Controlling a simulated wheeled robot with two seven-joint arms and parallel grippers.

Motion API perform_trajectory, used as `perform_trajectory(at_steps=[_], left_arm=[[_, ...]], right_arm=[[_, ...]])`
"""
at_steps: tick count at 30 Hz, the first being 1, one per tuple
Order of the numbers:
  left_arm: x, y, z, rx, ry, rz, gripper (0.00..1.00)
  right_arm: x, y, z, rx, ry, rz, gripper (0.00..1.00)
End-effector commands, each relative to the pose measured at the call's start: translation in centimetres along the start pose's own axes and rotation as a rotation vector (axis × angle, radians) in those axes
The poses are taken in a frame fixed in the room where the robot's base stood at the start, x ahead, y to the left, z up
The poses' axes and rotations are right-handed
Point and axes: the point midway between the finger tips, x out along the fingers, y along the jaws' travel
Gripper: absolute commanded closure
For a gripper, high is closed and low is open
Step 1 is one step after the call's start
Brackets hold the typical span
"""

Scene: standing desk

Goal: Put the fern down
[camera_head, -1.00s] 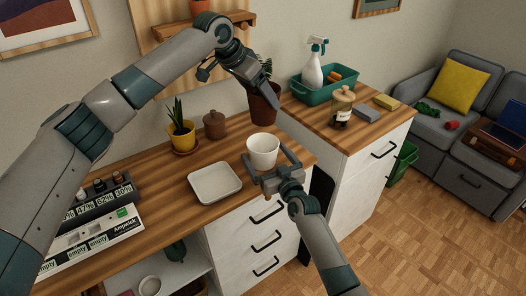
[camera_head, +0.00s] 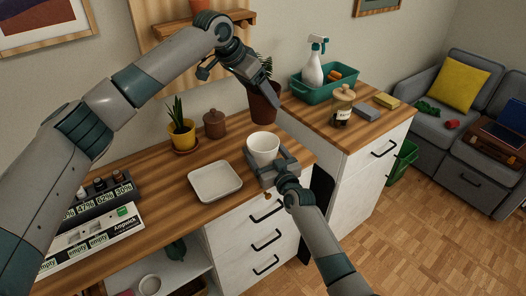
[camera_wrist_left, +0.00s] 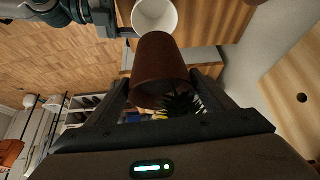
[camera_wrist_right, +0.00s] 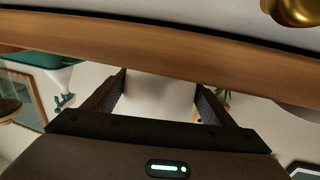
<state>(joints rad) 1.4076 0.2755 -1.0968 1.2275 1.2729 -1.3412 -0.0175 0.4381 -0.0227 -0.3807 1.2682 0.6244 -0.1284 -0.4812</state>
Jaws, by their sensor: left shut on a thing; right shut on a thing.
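The fern (camera_head: 267,66) shows as dark narrow leaves above a brown pot (camera_head: 264,106), partly hidden by my left gripper. My left gripper (camera_head: 272,97) is shut on the brown pot. In the left wrist view the brown pot (camera_wrist_left: 160,68) sits between the fingers, with dark leaves (camera_wrist_left: 182,104) at its near end. A white pot (camera_head: 263,145) is in front of the brown pot, near the counter's front edge. My right gripper (camera_head: 270,166) is shut on the white pot. In the right wrist view a white surface (camera_wrist_right: 160,95) fills the space between the fingers.
A white square tray (camera_head: 215,181) lies on the wooden counter left of the white pot. A yellow pot with a plant (camera_head: 182,134) and a lidded brown jar (camera_head: 214,124) stand behind. A higher cabinet at the right holds a green bin (camera_head: 325,91) and a glass jar (camera_head: 342,103).

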Motion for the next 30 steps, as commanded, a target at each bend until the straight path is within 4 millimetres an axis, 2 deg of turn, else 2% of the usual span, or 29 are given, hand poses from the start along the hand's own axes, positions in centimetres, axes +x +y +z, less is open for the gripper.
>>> perform_trajectory(at_steps=[5,18,30], left_arm=[[0.4,-0.1,0.1,0.03,0.0,0.02,0.65],[3.1,-0.5,1.9,0.199,0.005,0.129,0.65],[3.3,-0.5,2.0,0.212,0.007,0.135,0.65]], right_arm=[[0.0,0.0,0.0,0.0,0.0,0.0,0.47],[0.0,0.0,0.0,0.0,0.0,0.0,0.47],[0.0,0.0,0.0,0.0,0.0,0.0,0.47]])
